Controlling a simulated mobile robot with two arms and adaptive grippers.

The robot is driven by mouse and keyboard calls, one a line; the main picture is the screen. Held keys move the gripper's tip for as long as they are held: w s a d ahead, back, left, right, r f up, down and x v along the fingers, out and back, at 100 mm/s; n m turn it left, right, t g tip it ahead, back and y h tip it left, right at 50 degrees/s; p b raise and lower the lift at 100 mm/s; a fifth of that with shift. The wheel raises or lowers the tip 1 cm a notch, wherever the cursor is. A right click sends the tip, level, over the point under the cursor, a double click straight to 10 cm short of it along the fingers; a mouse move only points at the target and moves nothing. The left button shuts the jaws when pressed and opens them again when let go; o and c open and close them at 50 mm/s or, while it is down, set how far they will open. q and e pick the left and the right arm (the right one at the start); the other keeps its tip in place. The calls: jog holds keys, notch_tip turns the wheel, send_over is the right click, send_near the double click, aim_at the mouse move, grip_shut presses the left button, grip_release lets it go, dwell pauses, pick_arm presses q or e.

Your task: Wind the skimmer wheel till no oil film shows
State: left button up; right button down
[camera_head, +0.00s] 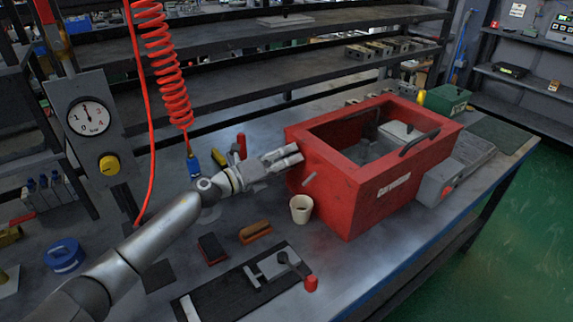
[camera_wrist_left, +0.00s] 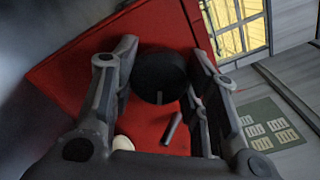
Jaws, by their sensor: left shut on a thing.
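The red skimmer box (camera_head: 375,195) stands on the bench with an open top and a dark handle on its right rim. Its inside shows grey and dark parts; I cannot tell whether an oil film shows there. My left gripper (camera_head: 292,160) is at the box's left side. In the left wrist view, its fingers are closed around a dark round wheel (camera_wrist_left: 160,78) on the red wall. The wheel is hidden by the gripper in the head view. A short spout (camera_head: 310,180) sticks out of the wall, with a pale cup (camera_head: 301,208) below it. My right gripper is not in view.
A brush (camera_head: 255,232), a dark pad (camera_head: 212,249) and a clamp with a red knob (camera_head: 280,268) lie in front of the arm. A red coiled hose (camera_head: 165,65) hangs behind it. A grey unit (camera_head: 440,183) stands right of the box.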

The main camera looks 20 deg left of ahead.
pick_arm(q)
jog(key=shift+m+b, duration=0.55)
jog(key=shift+m, duration=0.55)
jog(key=shift+r, duration=0.15)
jog(key=o, duration=0.8)
jog(key=shift+o, duration=1.4)
jog(key=shift+w+a, duration=0.1)
jog(key=shift+w, duration=0.15)
jog(key=shift+s, duration=0.1)
